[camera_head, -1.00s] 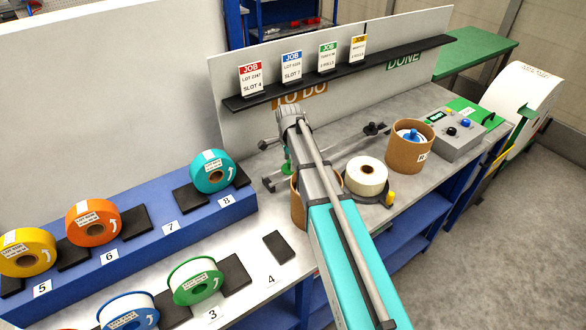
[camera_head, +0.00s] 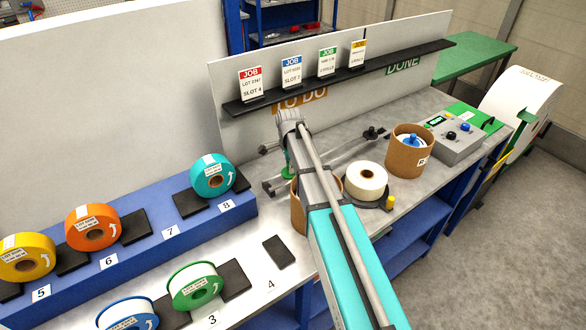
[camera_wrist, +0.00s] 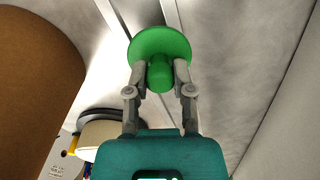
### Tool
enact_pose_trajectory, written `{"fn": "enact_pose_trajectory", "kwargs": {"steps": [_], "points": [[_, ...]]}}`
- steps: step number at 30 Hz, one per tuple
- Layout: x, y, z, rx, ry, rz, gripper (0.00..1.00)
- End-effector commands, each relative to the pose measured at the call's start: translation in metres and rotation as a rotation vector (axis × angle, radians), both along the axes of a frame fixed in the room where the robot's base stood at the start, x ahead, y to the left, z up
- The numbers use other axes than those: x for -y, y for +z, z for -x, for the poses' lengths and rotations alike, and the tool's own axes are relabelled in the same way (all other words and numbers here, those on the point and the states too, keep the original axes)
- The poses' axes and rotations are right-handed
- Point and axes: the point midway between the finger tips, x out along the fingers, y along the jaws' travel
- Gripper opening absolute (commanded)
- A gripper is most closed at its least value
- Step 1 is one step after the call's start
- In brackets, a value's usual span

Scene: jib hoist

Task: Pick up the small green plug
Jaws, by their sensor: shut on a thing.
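The small green plug (camera_wrist: 160,44) has a wide round flange and a narrower stem. In the wrist view my gripper (camera_wrist: 160,76) is shut on the stem, one finger on each side. In the head view a bit of the green plug (camera_head: 287,170) shows just left of my arm's end, over the workbench. My arm hides most of the gripper there. I cannot tell whether the plug touches the bench.
A brown cardboard tube (camera_head: 299,212) stands close beside my arm, partly hidden by it. A white roll (camera_head: 366,179) sits on a dark base to the right. Another brown tube (camera_head: 404,158) holds something blue and white. A grey control box (camera_head: 458,135) stands farther right.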

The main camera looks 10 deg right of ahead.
Motion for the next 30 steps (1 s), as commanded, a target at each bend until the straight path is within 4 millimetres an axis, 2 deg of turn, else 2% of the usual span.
{"fn": "enact_pose_trajectory", "kwargs": {"steps": [11, 30], "points": [[0.0, 0.015, 0.0, 0.001, 0.0, 0.0, 0.02], [0.0, 0.079, 0.0, 0.0, 0.0, 0.0, 0.02]]}}
